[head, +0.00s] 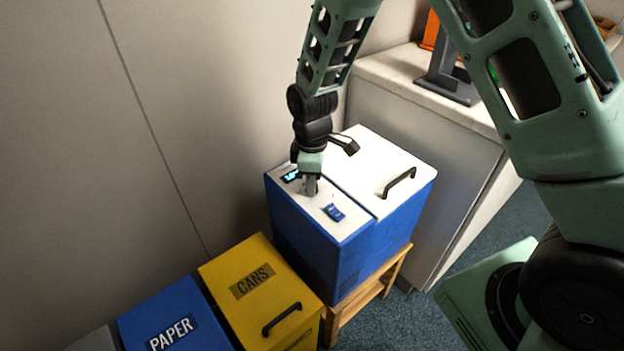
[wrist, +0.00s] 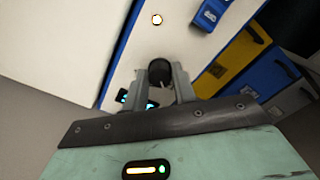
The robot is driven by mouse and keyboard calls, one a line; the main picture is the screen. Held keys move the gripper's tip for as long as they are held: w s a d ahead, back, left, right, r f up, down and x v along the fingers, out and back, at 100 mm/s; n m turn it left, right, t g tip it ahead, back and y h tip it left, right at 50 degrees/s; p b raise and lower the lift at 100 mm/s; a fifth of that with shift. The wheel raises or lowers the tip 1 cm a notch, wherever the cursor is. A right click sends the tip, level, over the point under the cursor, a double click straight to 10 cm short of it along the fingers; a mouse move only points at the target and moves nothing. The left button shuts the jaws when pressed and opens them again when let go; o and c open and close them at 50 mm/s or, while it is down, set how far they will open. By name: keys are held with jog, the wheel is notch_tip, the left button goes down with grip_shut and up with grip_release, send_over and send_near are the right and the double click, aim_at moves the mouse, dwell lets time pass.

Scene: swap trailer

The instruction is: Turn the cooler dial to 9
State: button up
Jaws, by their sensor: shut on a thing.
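The cooler is a blue box with a white top (head: 350,165) and a black handle (head: 399,182), at the centre of the head view. My gripper (head: 310,186) points down onto the white control panel at the cooler's left part. In the wrist view, my gripper (wrist: 172,80) has its two grey fingers closed around the dark round dial (wrist: 159,72). A small lit display (head: 291,175) sits beside the gripper on the panel. In the wrist view the display (wrist: 151,105) is partly hidden by a finger, and its number cannot be read.
A blue switch-like part (head: 334,212) sits on the panel near its front edge. The cooler stands on a wooden stand (head: 340,318). A yellow CANS bin (head: 232,268) and a blue PAPER bin (head: 160,311) stand at the left front. A white counter (head: 400,75) is behind right.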

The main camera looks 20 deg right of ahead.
jog(key=shift+r, duration=0.1)
jog(key=m+p, duration=0.2)
jog(key=m, duration=0.2)
jog(key=shift+m, duration=0.3)
jog(key=m+p, duration=0.2)
jog(key=m, duration=0.2)
jog(key=shift+m, duration=0.4)
jog(key=o, duration=1)
notch_tip(320, 180, up, 17)
jog(key=shift+r+p, duration=0.15)
jog(key=shift+p, duration=0.2)
